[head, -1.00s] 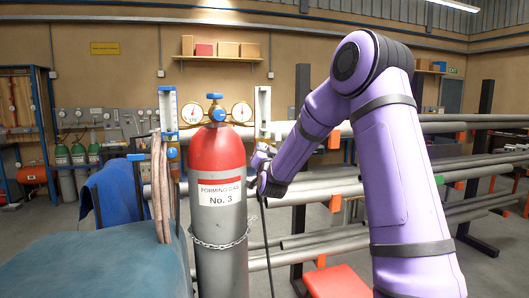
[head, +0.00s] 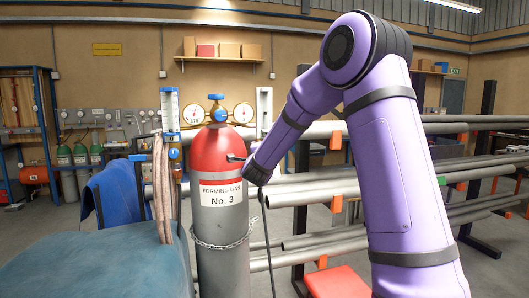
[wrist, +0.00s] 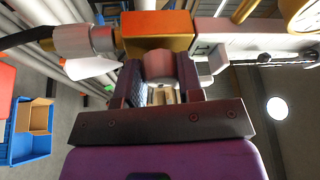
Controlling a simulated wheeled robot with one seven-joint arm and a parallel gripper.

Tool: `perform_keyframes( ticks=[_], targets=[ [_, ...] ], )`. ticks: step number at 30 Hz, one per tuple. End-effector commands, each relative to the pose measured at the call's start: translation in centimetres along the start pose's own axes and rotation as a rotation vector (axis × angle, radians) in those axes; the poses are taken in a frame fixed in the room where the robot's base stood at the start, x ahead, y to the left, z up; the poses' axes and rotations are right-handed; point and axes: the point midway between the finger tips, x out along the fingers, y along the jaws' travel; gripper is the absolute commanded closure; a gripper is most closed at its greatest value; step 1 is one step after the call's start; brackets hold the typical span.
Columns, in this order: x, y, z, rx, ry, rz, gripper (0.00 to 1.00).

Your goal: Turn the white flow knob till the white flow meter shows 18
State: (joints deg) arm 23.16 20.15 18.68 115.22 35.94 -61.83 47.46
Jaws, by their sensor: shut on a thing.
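The white flow meter (head: 263,108) is the upright tube right of the pressure gauges in the head view. Its scale is too small to read. Its white body (wrist: 235,43) lies to the right in the wrist view, beside an orange-brass block (wrist: 157,28). The white flow knob (wrist: 158,65) is a pale round piece below that block, between my fingers. My gripper (wrist: 160,88) is shut on it. In the head view my gripper (head: 238,158) is beside the red shoulder of the gas cylinder, and the knob is hidden there.
The gas cylinder (head: 220,215) labelled No. 3 stands close left of my gripper. A second flow meter (head: 169,108) with a blue knob (head: 172,153) is further left. A dark hose (wrist: 30,35) joins a metal fitting (wrist: 85,40). Pipe racks (head: 325,195) stand behind my arm.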

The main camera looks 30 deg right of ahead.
Motion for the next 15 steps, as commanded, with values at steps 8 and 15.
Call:
perform_keyframes(
  ticks=[8, 15],
  targets=[
    [0.01, -0.27, -0.05, 0.242, 0.010, 0.101, 0.89],
    [0.02, -0.41, -0.07, 0.450, 0.016, 0.190, 0.89]
  ],
)
